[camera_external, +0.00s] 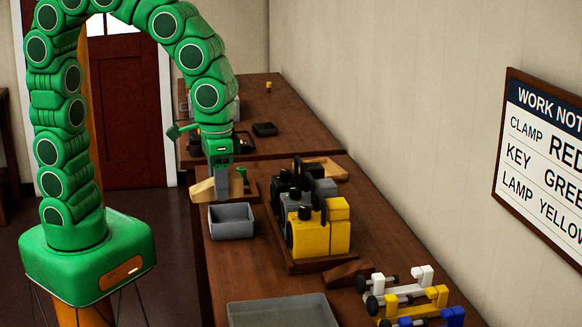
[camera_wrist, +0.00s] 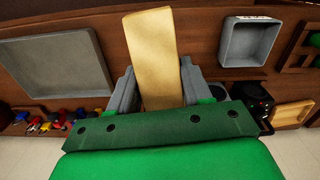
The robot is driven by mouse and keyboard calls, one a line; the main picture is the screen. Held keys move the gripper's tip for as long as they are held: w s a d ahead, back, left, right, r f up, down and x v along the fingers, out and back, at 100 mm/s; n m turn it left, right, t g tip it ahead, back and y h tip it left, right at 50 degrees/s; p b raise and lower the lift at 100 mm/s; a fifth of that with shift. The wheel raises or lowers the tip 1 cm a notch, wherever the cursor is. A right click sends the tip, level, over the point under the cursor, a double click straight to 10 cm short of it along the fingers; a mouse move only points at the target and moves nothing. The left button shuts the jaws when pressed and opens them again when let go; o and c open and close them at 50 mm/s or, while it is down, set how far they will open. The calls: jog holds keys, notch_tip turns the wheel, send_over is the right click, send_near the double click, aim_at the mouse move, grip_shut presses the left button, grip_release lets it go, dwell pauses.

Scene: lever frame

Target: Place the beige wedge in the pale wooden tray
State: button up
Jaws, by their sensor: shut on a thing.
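The beige wedge (camera_external: 203,190) is in my gripper (camera_external: 220,180), above the near-left edge of the bench. In the wrist view the wedge (camera_wrist: 150,42) stands out between the two grey fingers of my gripper (camera_wrist: 157,85), which are closed on its sides. The pale wooden tray (camera_external: 328,167) lies on the bench to the right of my gripper, behind the yellow and black machine, which partly hides it. In the wrist view the tray (camera_wrist: 293,113) shows at the right edge and looks empty.
A small grey bin (camera_external: 231,222) stands just below my gripper. The yellow and black machine (camera_external: 320,235) stands between it and the wall. A large grey tray (camera_external: 285,312) and white, yellow and blue clamps (camera_external: 410,295) are in front. A dark wooden wedge (camera_external: 348,273) lies nearby.

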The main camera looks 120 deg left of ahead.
jog(key=s+a+n, duration=0.2)
jog(key=a+n, duration=0.7)
jog(key=a, duration=2)
jog(key=s+a+n, duration=0.8)
jog(key=s+a, duration=0.8)
jog(key=a, duration=0.4)
jog(key=shift+w+a+f, duration=1)
jog(key=shift+a+f, duration=1.1)
jog(key=shift+f, duration=0.5)
jog(key=shift+w+a+f, duration=0.95)
jog(key=shift+a+f, duration=1.1)
jog(key=shift+f, duration=0.5)
jog(key=shift+w+a+f, duration=1)
jog(key=shift+a+f, duration=1.1)
jog(key=shift+f, duration=2.05)
jog(key=shift+f, duration=0.1)
